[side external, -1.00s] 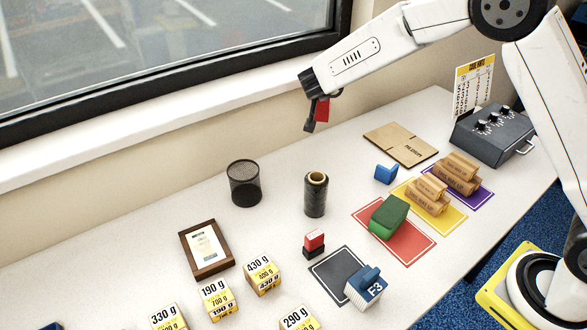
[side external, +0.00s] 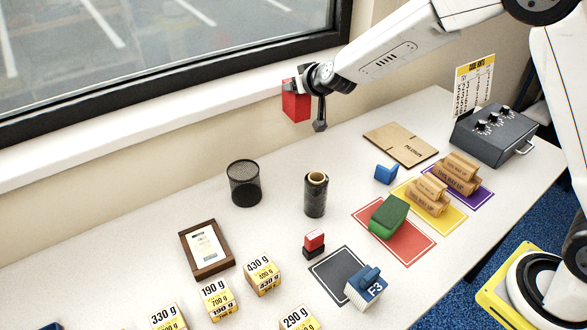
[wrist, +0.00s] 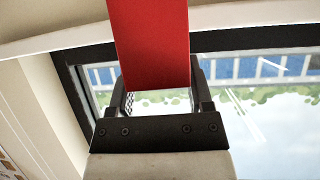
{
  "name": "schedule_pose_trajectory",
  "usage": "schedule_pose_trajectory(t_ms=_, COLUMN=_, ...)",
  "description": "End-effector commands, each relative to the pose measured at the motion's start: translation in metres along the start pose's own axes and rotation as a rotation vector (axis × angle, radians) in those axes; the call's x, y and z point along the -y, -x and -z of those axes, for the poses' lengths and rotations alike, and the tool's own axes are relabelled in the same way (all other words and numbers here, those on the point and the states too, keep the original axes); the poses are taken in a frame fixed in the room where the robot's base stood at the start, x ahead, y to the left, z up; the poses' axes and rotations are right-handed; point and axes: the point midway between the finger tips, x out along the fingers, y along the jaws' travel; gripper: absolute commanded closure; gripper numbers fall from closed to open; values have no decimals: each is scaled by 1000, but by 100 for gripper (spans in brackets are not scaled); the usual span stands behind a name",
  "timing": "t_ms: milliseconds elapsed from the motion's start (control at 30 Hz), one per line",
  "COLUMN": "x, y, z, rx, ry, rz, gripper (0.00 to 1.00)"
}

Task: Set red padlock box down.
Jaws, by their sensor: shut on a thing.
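The red padlock box (side external: 296,104) is a plain red block held up in the air near the window sill, well above the table. It also fills the upper middle of the wrist view (wrist: 152,45). My gripper (side external: 305,98) is shut on it, with one dark finger showing in front in the side view. In the wrist view my gripper (wrist: 160,95) has a dark finger on each side of the box. No padlock marking shows on the faces in view.
Below stand a black mesh cup (side external: 244,184), a dark roll (side external: 316,195), a framed card (side external: 206,248) and several weight boxes (side external: 263,276). Coloured mats lie to the right; the red mat (side external: 413,244) bears a green object (side external: 388,217). The back left of the table (side external: 130,235) is clear.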

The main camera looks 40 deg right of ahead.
Motion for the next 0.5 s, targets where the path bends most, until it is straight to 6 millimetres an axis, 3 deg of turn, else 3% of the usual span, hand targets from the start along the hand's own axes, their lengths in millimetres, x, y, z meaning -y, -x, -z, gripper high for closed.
schedule_pose_trajectory(t_ms=500, x=13, y=-7, z=-13, rx=0, ry=67, rz=119, gripper=100)
